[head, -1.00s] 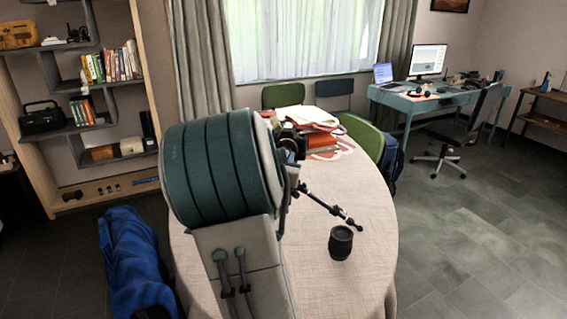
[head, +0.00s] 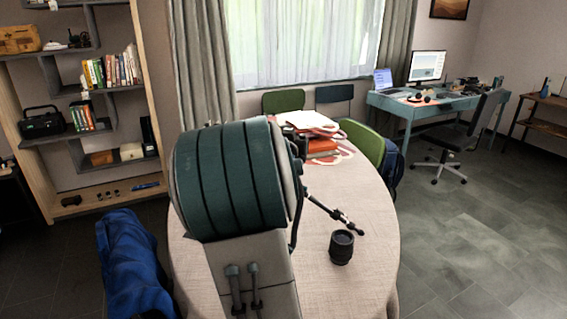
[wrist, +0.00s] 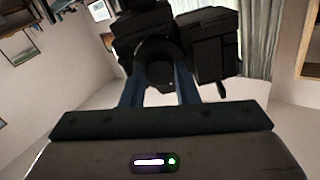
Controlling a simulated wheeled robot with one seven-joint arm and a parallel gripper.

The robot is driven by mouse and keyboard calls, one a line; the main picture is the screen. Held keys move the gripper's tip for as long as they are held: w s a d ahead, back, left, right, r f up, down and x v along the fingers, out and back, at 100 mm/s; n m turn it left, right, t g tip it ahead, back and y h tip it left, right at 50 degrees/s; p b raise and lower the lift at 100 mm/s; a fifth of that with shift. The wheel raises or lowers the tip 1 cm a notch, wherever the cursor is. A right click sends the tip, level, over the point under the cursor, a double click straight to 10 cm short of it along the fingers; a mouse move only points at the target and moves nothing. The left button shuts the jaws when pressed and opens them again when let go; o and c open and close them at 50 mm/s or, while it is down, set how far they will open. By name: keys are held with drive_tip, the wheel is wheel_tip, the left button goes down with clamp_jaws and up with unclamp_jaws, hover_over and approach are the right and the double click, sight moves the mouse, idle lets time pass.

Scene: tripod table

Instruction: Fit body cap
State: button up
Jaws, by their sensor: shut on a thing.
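In the wrist view, my gripper (wrist: 160,75) is shut on a dark round body cap (wrist: 160,56), its two bluish fingers on either side of it. The black camera (wrist: 208,45) is right behind the cap and fills the top middle of the view. The cap overlaps the camera's front; I cannot tell whether it touches or is seated. In the head view my arm hides the gripper, the cap and most of the camera. A dark tripod leg (head: 336,214) sticks out to the right of my arm. A black lens (head: 341,248) stands upright on the table.
The round table (head: 365,275) has a pale cloth, clear around the lens. Books and papers (head: 318,135) lie at its far end. Green chairs (head: 362,140) stand beyond it. A blue bag (head: 132,265) is at the left. The floor at the right is open.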

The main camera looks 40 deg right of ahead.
drive_tip(key=shift+m+b, duration=1)
drive_tip(key=shift+b, duration=0.2)
drive_tip(key=shift+m, duration=0.3)
drive_tip(key=shift+f+b, duration=0.1)
drive_tip(key=shift+b, duration=0.6)
drive_tip(key=o, duration=1.3)
drive_tip(key=shift+m, duration=0.3)
drive_tip(key=shift+o, duration=0.2)
drive_tip(key=shift+a, duration=0.15)
drive_tip(key=p+v, duration=0.2)
drive_tip(key=v, duration=0.4)
drive_tip(key=shift+s+a, duration=0.2)
drive_tip(key=shift+s, duration=0.1)
